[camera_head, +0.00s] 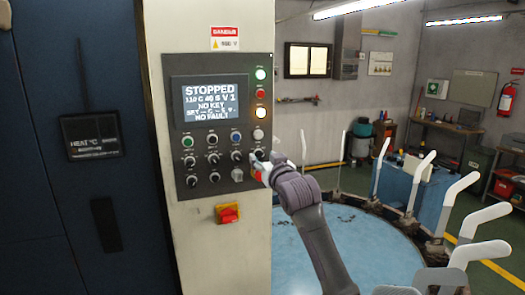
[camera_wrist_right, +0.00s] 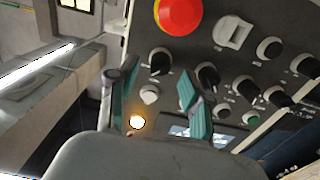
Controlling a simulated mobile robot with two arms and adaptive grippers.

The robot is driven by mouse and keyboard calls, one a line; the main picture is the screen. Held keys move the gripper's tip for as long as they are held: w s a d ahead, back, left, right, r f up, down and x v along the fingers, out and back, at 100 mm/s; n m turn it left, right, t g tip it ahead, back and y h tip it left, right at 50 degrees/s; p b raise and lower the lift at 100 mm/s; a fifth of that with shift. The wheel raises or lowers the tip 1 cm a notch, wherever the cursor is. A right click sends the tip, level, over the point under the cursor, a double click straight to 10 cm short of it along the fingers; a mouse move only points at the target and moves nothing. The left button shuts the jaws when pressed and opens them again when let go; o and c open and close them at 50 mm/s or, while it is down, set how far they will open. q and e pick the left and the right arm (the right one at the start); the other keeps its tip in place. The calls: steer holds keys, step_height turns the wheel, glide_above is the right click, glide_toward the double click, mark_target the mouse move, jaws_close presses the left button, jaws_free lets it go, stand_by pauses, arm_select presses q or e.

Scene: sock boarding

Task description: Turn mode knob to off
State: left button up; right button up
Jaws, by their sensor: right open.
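The grey control panel (camera_head: 222,95) is on the pale cabinet column. My right gripper (camera_head: 262,168) is at the panel's lower right. In the right wrist view the gripper (camera_wrist_right: 152,78) is open, with its teal fingers apart. The rightmost black knob of the upper row (camera_wrist_right: 160,60) is just ahead of the gap between them. I cannot tell whether they touch it. My left gripper is not seen.
A red emergency button (camera_wrist_right: 180,14) is close to the black knob. A white button (camera_wrist_right: 150,93) shows between the fingers. A red-and-yellow switch (camera_head: 228,213) is below the panel. A round blue table (camera_head: 350,245) with upright white sock forms (camera_head: 465,190) stands at the right.

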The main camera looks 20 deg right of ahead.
steer(key=shift+w, duration=0.85)
jaws_close()
steer(key=n, duration=0.8)
steer(key=shift+n, duration=0.3)
steer(key=shift+a, duration=0.1)
stand_by(0.4)
